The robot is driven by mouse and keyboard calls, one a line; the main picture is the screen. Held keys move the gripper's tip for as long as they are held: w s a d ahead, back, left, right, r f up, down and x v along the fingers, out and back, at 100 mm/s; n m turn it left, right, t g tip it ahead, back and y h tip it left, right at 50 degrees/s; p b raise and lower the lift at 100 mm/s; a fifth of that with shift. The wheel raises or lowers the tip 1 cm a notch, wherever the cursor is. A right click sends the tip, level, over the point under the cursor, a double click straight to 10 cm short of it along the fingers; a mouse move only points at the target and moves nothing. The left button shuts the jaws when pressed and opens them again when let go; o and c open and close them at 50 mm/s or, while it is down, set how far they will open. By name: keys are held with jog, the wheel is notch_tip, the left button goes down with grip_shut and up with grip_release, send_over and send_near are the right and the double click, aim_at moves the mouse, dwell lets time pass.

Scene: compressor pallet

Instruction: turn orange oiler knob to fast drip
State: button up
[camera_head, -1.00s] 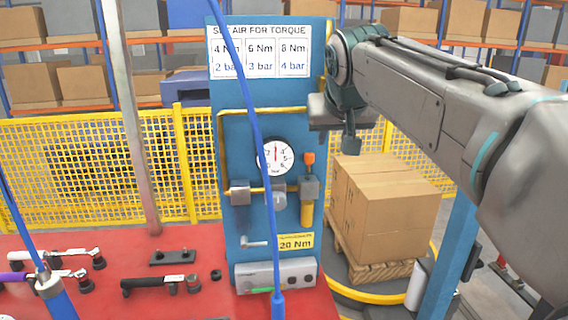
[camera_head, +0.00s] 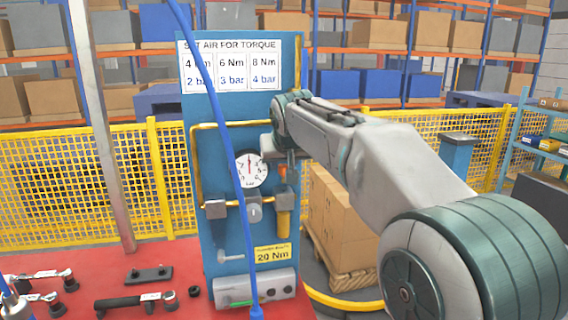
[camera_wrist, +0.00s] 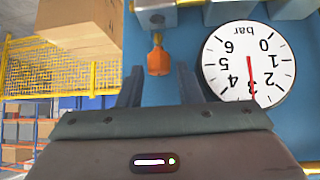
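The orange oiler knob (camera_wrist: 158,61) shows in the wrist view, where the picture is upside down. It lies in the gap between the two dark fingertips of my gripper (camera_wrist: 159,70), with space on both sides. The fingers are apart, and I see no contact with the knob. In the head view the yellow oiler body (camera_head: 284,224) hangs on the right of the blue panel (camera_head: 225,130). There the gripper is just above the oiler, and the wrist partly hides the knob and the fingers.
The round pressure gauge (camera_head: 251,169) is close left of the gripper; it also fills the right of the wrist view (camera_wrist: 230,75). A blue hose (camera_head: 222,120) crosses the panel. Cartons (camera_head: 340,220) stand right of it. Tools lie on the red table (camera_head: 190,258).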

jog(key=shift+w+f, duration=0.4)
jog(key=shift+f, duration=0.05)
grip_shut()
jog(key=shift+d+n+y+p, duration=0.15)
jog(key=shift+n+y+p, duration=0.2)
jog(key=shift+n+y, duration=0.2)
jog(key=c, duration=0.7)
grip_release()
jog(key=shift+n+g+y, duration=0.3)
jog(key=shift+n+y, duration=0.15)
jog(key=shift+n, duration=0.3)
jog(key=c, duration=0.7)
grip_release()
